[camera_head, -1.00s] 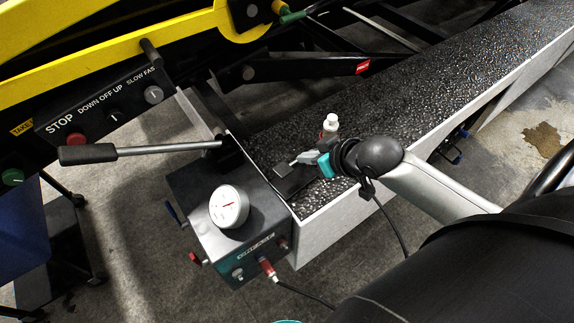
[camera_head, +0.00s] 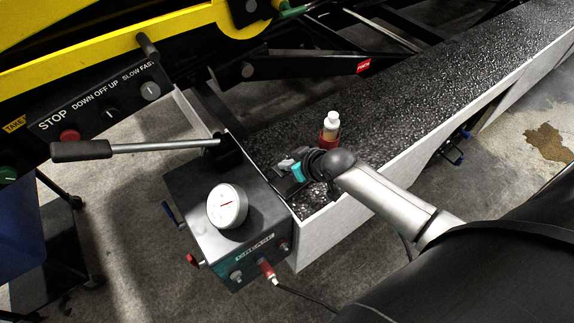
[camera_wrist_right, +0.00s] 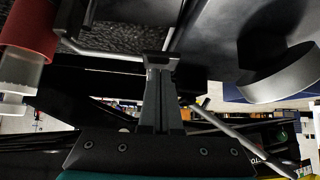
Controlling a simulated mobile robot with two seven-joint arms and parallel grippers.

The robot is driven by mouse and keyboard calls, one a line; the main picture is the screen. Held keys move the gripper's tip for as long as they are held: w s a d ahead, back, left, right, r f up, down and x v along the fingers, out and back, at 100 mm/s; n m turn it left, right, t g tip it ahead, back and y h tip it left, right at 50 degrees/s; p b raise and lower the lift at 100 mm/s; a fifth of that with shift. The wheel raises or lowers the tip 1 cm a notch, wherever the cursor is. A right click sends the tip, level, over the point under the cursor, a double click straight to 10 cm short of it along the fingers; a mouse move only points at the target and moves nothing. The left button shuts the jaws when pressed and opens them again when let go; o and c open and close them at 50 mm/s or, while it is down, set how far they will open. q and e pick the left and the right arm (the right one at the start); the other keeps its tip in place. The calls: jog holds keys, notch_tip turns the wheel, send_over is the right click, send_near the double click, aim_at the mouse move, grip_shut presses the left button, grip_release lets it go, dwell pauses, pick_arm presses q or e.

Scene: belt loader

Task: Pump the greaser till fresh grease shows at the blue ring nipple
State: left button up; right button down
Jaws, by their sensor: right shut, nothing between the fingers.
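The greaser is a dark box (camera_head: 187,185) with a "GREASE" label and a round white gauge (camera_head: 227,206) with a red needle. Its pump lever with a black grip (camera_head: 81,150) reaches left, roughly level. My right gripper (camera_head: 284,165) is shut and empty over the near end of the trough, right of the greaser and apart from the lever grip. Its closed fingers (camera_wrist_right: 161,62) show in the right wrist view, with the gauge (camera_wrist_right: 282,75) to the right. My left gripper is out of view.
A red and white bottle (camera_head: 330,128) stands close beyond my right gripper. A red-ended hose fitting (camera_head: 266,268) is on the box front. A control panel with a red STOP button (camera_head: 70,136) is above the lever. A yellow rail (camera_head: 110,58) crosses the upper left.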

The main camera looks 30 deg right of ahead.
jog(key=shift+f, duration=0.2)
jog(key=f, duration=0.2)
jog(key=a+f+b, duration=0.1)
jog(key=f, duration=0.2)
jog(key=shift+s+a+f, duration=0.15)
jog(key=shift+s+f, duration=0.05)
jog(key=shift+f, duration=0.1)
jog(key=shift+s+f, duration=0.15)
jog(key=shift+s, duration=0.05)
jog(key=shift+a+r+p, duration=0.15)
jog(key=shift+r+p, duration=0.2)
jog(key=r+p, duration=0.2)
jog(key=a+r+p, duration=0.1)
jog(key=r, duration=0.1)
jog(key=shift+r+p, duration=0.1)
jog(key=shift+p, duration=0.3)
jog(key=p, duration=0.2)
send_near(279, 174)
jog(key=a, duration=0.1)
jog(key=s+a+r, duration=0.1)
jog(key=shift+s+a, duration=0.15)
jog(key=shift+a, duration=0.15)
